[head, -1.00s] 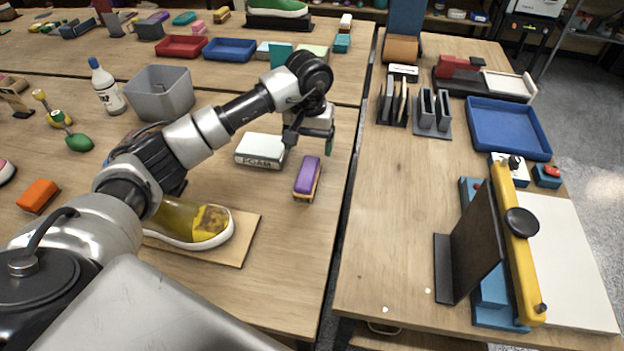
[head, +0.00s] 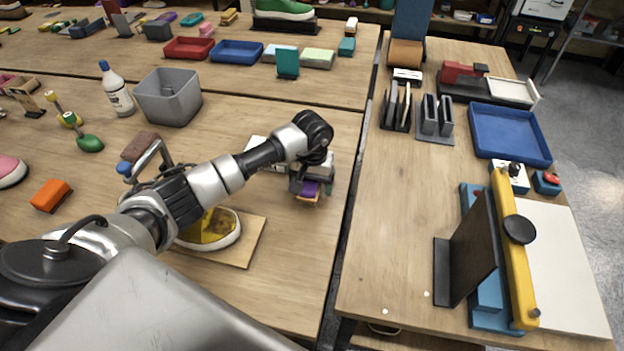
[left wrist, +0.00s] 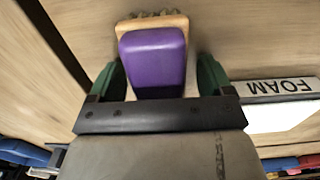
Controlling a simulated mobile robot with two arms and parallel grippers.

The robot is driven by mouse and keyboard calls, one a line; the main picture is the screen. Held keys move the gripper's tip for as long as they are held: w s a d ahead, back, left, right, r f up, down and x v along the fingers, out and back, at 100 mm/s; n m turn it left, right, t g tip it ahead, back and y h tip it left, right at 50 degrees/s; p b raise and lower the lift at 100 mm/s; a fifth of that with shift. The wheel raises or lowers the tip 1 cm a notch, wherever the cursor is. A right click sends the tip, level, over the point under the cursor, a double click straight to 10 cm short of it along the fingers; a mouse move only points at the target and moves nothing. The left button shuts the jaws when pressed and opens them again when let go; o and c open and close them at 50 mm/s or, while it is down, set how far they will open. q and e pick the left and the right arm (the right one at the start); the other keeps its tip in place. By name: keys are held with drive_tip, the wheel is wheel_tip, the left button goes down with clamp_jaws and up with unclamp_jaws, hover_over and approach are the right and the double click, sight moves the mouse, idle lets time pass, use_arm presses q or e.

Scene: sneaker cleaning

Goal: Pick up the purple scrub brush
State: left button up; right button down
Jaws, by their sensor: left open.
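The purple scrub brush (head: 310,188) lies on the wooden table near its right edge, mostly hidden under my left gripper in the head view. In the left wrist view the brush (left wrist: 153,58) shows a purple back and a tan bristle block at its far end. My left gripper (left wrist: 158,75) is open, with one green finger on each side of the brush. I cannot tell whether either finger touches it. In the head view the left gripper (head: 312,180) is right over the brush. My right gripper is not in view.
A white block marked FOAM (left wrist: 282,88) lies close beside the left gripper. A stained yellow shoe (head: 212,230) rests on a board (head: 250,246) nearer me. A grey bin (head: 168,97) stands farther back left. A gap separates this table from the right-hand one.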

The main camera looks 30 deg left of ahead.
use_arm(q)
drive_tip(key=shift+c, duration=0.3)
drive_tip(key=c, duration=1)
drive_tip(key=shift+w+r, duration=0.1)
drive_tip(key=shift+r, duration=0.4)
drive_tip(key=r+b, duration=0.1)
drive_tip(key=d+r, duration=0.1)
drive_tip(key=r, duration=0.1)
drive_tip(key=shift+d+r+b, duration=0.1)
drive_tip(key=shift+r+b, duration=0.2)
drive_tip(key=shift+b, duration=0.1)
drive_tip(key=d+r, duration=0.2)
drive_tip(key=d, duration=0.1)
drive_tip(key=s+d+r+b, duration=0.1)
drive_tip(key=d+r, duration=0.1)
drive_tip(key=d, duration=0.2)
drive_tip(key=d+r+b, duration=0.1)
drive_tip(key=d+r, duration=0.1)
drive_tip(key=d, duration=0.1)
drive_tip(key=shift+s+d+r, duration=0.25)
